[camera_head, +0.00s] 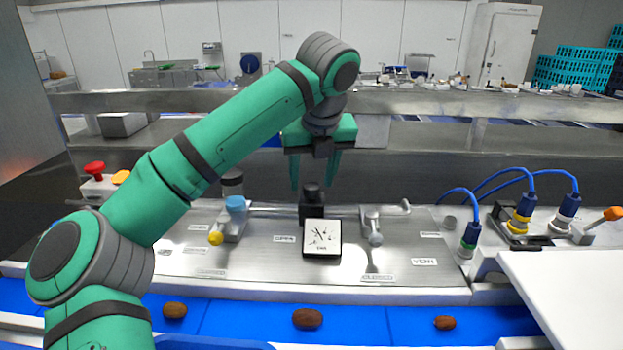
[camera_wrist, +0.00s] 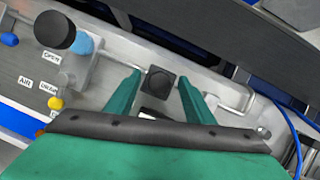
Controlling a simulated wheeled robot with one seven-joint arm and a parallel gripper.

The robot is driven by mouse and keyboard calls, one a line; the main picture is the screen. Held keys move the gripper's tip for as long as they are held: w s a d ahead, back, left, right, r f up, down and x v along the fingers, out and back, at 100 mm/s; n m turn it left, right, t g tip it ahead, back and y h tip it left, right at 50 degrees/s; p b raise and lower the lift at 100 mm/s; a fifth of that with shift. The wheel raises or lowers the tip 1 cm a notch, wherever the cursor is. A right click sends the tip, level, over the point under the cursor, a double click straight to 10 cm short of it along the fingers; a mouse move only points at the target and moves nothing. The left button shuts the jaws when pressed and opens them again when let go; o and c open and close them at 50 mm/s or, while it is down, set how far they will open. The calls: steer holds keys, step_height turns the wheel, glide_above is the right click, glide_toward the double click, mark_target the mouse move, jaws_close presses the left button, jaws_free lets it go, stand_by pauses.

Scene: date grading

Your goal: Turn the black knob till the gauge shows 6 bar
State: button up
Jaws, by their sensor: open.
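The black knob (camera_head: 312,192) stands upright on the regulator body behind the square white gauge (camera_head: 322,237) on the steel panel. The gauge's dark needle is visible, but its figures are too small to read. In the wrist view the knob (camera_wrist: 159,82) shows from above, between the two green fingers. My gripper (camera_head: 314,186) points down with its fingers apart on either side of the knob, and no contact is visible. In the wrist view my gripper (camera_wrist: 160,80) is open and empty, and its body hides most of the gauge.
A yellow-tipped lever (camera_head: 217,239) and a blue-capped part (camera_head: 235,203) stand left of the gauge. A grey-ended lever (camera_head: 375,238) stands to the right. Blue cables with connectors (camera_head: 470,234) rise further right. Several brown dates (camera_head: 307,318) lie on the blue belt (camera_head: 240,318) in front.

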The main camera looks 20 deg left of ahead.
steer(key=shift+w+f, duration=0.1)
steer(key=shift+f, duration=0.25)
steer(key=shift+a, duration=0.1)
steer(key=c, duration=1)
steer(key=shift+c, duration=0.2)
